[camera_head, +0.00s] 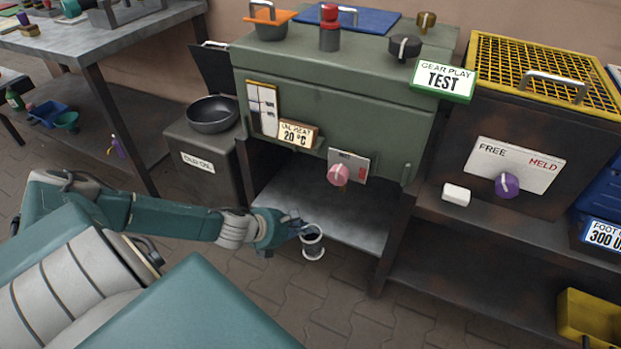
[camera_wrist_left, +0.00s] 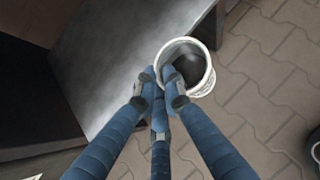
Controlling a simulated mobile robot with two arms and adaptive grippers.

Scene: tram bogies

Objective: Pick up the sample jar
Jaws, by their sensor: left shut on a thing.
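The sample jar (camera_head: 312,243) is a small clear or white-rimmed cup with dark contents, in front of the open shelf under the green machine. My left gripper (camera_head: 300,229) comes in from the left and is shut on the jar's near wall. In the left wrist view the jar (camera_wrist_left: 190,68) stands at the top middle, and the blue fingers of my left gripper (camera_wrist_left: 162,88) meet at its rim, one finger reaching over its mouth. The jar is beyond the shelf's front edge, with paving behind it. My right gripper is not seen.
The metal shelf (camera_head: 335,212) lies just behind the jar, under the green machine (camera_head: 330,105) with its pink knob (camera_head: 338,175). A dark bin with a black bowl (camera_head: 212,114) stands to the left. The paved floor in front is clear.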

